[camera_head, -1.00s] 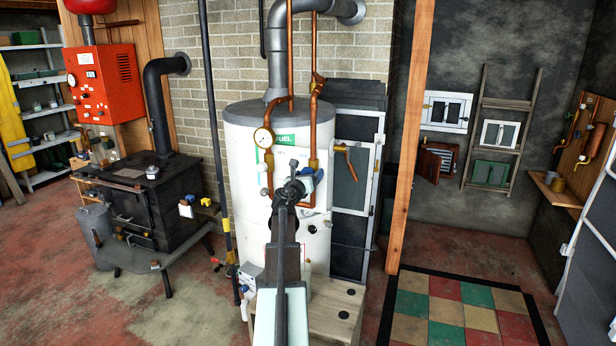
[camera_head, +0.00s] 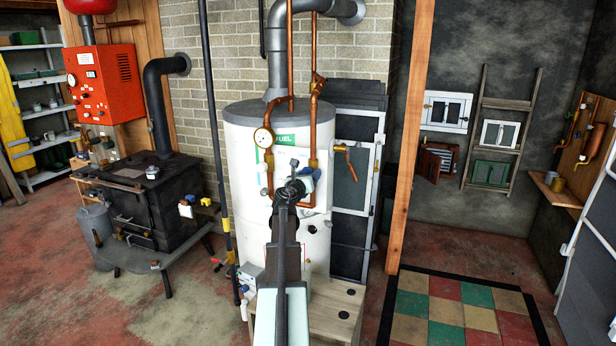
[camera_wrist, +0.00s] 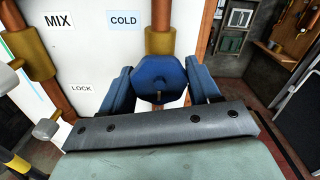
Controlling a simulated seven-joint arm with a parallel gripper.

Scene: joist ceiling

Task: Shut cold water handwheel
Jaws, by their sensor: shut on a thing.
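The cold water handwheel (camera_wrist: 160,76) is a dark blue knob on a brass fitting in the wrist view, on a copper pipe beside the blue "COLD" label (camera_wrist: 124,20). My gripper (camera_wrist: 161,84) has one blue finger on each side of the handwheel and is shut on it. In the head view my gripper (camera_head: 297,183) is at the front of the white cylinder (camera_head: 247,150), among the copper pipes. There my arm and gripper hide most of the handwheel.
"MIX" (camera_wrist: 59,21) and "LOCK" (camera_wrist: 81,88) labels are left of the handwheel. A brass fitting (camera_wrist: 36,55) is on the left pipe. A wooden post (camera_head: 401,150) stands to the right.

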